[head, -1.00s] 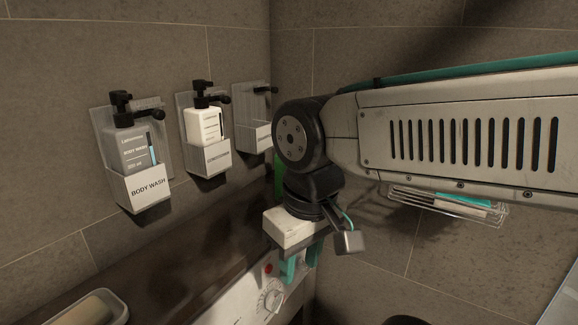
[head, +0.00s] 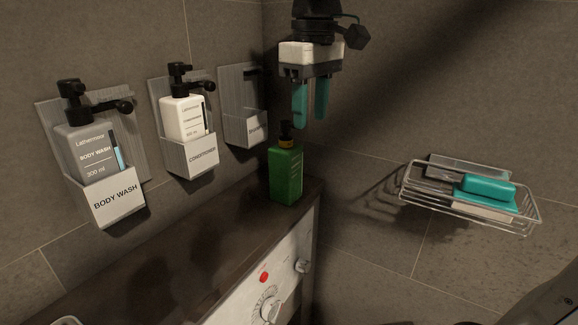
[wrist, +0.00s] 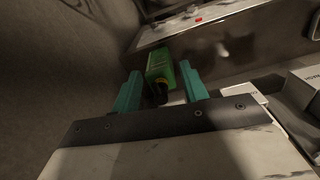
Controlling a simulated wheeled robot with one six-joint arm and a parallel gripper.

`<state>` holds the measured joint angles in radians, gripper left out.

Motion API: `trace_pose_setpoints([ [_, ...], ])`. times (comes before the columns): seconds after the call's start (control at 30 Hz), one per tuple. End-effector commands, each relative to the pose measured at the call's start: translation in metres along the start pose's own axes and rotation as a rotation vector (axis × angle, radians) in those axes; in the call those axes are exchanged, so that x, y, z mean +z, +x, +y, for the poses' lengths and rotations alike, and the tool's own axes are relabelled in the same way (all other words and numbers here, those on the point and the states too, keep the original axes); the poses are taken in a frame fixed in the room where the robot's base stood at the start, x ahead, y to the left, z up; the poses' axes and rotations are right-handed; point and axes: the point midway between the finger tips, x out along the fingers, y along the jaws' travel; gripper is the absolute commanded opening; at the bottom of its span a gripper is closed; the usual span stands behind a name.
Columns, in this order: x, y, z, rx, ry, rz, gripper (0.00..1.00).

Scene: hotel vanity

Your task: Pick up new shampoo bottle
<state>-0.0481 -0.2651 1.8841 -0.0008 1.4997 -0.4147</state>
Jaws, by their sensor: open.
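The new shampoo bottle (head: 286,172) is green with a black pump top and stands upright on the dark ledge at its far end. My gripper (head: 310,122) is open and empty, with teal fingers pointing down. In the head view the fingertips show just above and to the right of the bottle's pump. In the wrist view the green bottle (wrist: 160,67) shows between and beyond the two teal fingers (wrist: 158,82), with its dark top toward me. No contact with the bottle shows.
A body wash holder (head: 118,203) and a conditioner holder (head: 197,158) with bottles hang on the left wall. A third holder (head: 246,122) beside them looks empty. The dark ledge (head: 215,235) is mostly clear. A wire basket (head: 408,190) with a teal bar hangs on the right wall.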

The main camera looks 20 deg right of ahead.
Motion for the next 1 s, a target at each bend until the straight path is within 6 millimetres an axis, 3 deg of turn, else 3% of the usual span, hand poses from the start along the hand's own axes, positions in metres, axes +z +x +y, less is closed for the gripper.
trace_pose_setpoints([
  [0.03, -0.017, -0.009, 0.006, -0.004, -0.036, -0.007, 0.44],
  [0.1, -0.033, -0.018, 0.011, -0.007, -0.078, -0.014, 0.44],
  [0.27, -0.049, -0.025, 0.016, -0.012, -0.124, -0.021, 0.44],
  [0.8, -0.049, 0.042, 0.017, -0.012, -0.127, -0.022, 0.44],
  [1.0, -0.049, 0.049, 0.017, -0.012, -0.126, -0.02, 0.44],
])
